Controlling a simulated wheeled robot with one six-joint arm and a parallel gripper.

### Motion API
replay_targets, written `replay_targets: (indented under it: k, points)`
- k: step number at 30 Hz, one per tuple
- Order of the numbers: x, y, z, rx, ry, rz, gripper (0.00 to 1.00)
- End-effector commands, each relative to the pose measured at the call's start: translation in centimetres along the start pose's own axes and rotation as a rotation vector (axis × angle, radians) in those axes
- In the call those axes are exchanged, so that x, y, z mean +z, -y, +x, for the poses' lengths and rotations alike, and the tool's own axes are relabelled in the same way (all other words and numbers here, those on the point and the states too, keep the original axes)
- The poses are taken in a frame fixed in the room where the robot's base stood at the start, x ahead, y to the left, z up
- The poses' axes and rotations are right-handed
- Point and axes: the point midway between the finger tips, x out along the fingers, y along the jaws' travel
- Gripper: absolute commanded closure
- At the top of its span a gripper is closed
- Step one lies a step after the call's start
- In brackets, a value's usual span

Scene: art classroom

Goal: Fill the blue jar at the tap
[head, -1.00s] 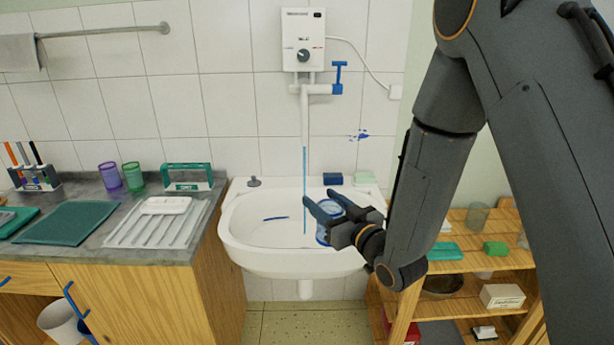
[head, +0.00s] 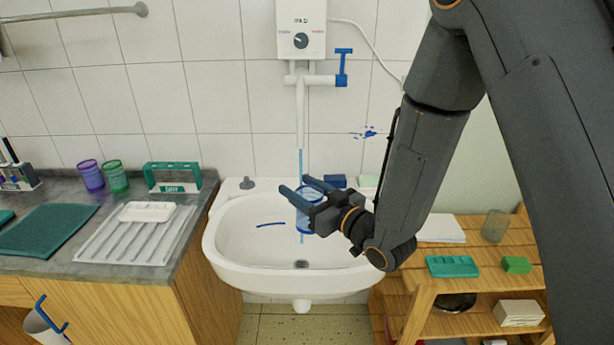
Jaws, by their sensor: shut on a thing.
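The blue jar (head: 306,222) is see-through and upright, held above the sink basin (head: 235,262). My gripper (head: 294,185) is shut on it, one finger on each side near its rim. The tap is a white pipe (head: 300,110) under the wall heater, with a blue lever (head: 343,66) at its right. A thin blue water stream (head: 300,162) falls from the spout. It meets the jar's left part in the picture, and a short piece shows below the jar. I cannot tell whether water enters the jar or passes behind it. The water level is unclear.
The wall heater (head: 301,30) hangs above. At left, the counter holds a white drain tray (head: 120,245) and purple and green cups (head: 115,177). A wooden shelf (head: 480,255) stands right.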

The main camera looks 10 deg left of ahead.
Motion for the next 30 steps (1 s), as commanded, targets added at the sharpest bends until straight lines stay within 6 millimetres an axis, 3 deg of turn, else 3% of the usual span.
replay_targets:
  k: [8, 30]
  points:
    - [0.1, -0.5, 0.8, 0.000, 0.000, -0.001, 0.90]
    - [0.0, -4.2, 6.8, 0.000, 0.000, 0.000, 0.90]
